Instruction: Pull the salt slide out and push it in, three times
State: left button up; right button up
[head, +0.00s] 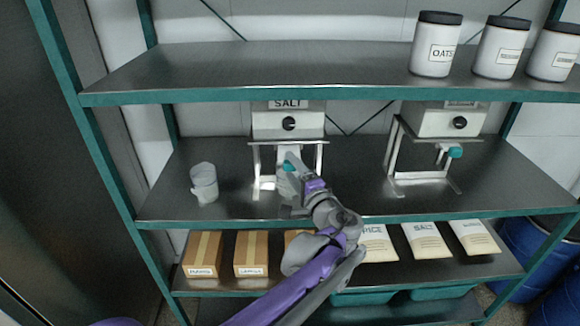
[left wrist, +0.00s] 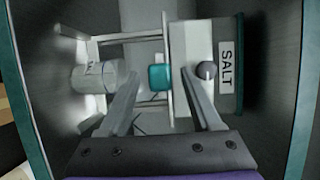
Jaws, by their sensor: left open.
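The salt dispenser (head: 270,124), a white box labelled SALT, stands on a metal frame on the middle shelf; its box also shows in the left wrist view (left wrist: 195,45). The salt slide's teal knob (left wrist: 160,77) sits under the box, and shows in the head view (head: 289,163). My left gripper (head: 294,170) is at the dispenser's front, open. In the left wrist view its fingers (left wrist: 162,90) lie on either side of the knob, with gaps visible. Whether the fingertips reach around the knob is unclear. My right gripper is not in view.
A white cup (left wrist: 95,76) is below the slide, mostly hidden in the head view. Another white cup (head: 204,183) stands left of the dispenser. A second dispenser (head: 432,122) with a teal knob (head: 455,152) stands to the right. The upper shelf (head: 270,70) overhangs.

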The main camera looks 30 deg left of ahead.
pick_arm(q)
jog(key=v, duration=0.9)
jog(key=shift+b, duration=0.3)
jog(key=shift+s, duration=0.1)
jog(key=s+a+f+n+g+h+p, duration=0.1)
jog(key=s+a+f+n+g+h, duration=0.15)
jog(key=s+f, duration=0.35)
jog(key=s+a+f+n+g+h, duration=0.1)
jog(key=s+f+g+h, duration=0.1)
jog(key=s+f+h, duration=0.4)
jog(key=s+d+f+n+h+p, duration=0.1)
jog(key=s+d+f+n+h, duration=0.2)
jog(key=s+d+f+h, duration=0.3)
jog(key=s+d+f, duration=0.3)
jog(key=s, duration=0.1)
jog(key=shift+d+f+n+g, duration=0.15)
jog(key=shift+f+n+g, duration=0.05)
jog(key=shift+n+g, duration=0.15)
jog(key=shift+w, duration=0.15)
dwell(0.9)
